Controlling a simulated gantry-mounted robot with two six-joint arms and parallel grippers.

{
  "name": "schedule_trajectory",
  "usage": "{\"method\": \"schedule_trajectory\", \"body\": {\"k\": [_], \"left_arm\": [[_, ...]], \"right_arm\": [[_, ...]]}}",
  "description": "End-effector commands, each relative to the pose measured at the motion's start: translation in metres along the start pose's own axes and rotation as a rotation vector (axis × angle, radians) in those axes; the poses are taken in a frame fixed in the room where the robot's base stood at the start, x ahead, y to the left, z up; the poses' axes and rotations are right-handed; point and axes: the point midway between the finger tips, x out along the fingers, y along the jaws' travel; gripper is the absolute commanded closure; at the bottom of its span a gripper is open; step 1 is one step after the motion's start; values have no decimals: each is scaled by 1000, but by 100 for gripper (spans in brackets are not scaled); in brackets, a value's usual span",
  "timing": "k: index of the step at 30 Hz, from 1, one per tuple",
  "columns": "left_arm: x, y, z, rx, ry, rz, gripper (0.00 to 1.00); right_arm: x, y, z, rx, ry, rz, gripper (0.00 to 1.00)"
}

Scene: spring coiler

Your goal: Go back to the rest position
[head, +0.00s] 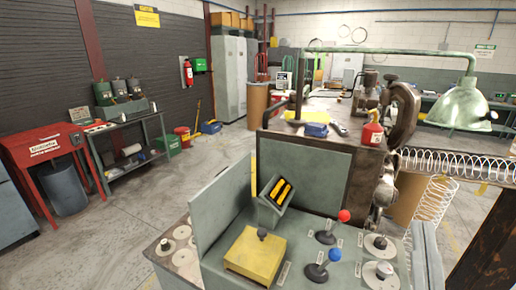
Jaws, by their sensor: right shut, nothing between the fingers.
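My right gripper is hard to pick out against the machinery in the head view; it is shut with nothing between its fingers. I cannot see my left gripper. No arm of mine shows clearly over the control desk. The spring coiler (322,160) stands at the centre right, with a dark rusty head (403,115) and a coiled spring (450,163) running out to the right. Its grey control desk (225,207) carries a yellow block with a black knob (255,255), a red-knobbed lever (343,216), a blue-knobbed lever (334,255) and a tilted black-and-yellow box (281,191).
A green lamp (463,105) hangs over the spring. A red bottle (372,133) and a blue item (316,130) sit on the coiler. A red desk (45,147) and a workbench (125,127) stand at the left. The concrete floor (150,205) between is clear.

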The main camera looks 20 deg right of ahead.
Motion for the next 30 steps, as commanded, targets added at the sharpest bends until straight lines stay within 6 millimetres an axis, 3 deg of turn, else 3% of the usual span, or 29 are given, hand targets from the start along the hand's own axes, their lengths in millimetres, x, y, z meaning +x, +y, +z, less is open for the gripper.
{"method": "schedule_trajectory", "body": {"k": [1, 3, 9, 12, 15, 23, 30], "left_arm": [[0, 0, 0, 0, 0, 0, 100], [0, 0, 0, 0, 0, 0, 100], [0, 0, 0, 0, 0, 0, 100], [0, 0, 0, 0, 0, 0, 100], [0, 0, 0, 0, 0, 0, 100], [90, 0, -83, 0, 1, 0, 100], [179, -1, -166, 0, 1, 0, 100]], "right_arm": [[20, 9, -21, 92, 40, 18, 100], [41, 14, -46, 213, 89, 8, 100], [79, 22, -123, 517, 242, -118, 100], [81, 7, -153, 644, 286, -251, 100], [71, -27, -161, 747, 263, -429, 100], [144, 6, -251, 747, 257, -427, 100], [217, 39, -343, 746, 257, -426, 100]]}}
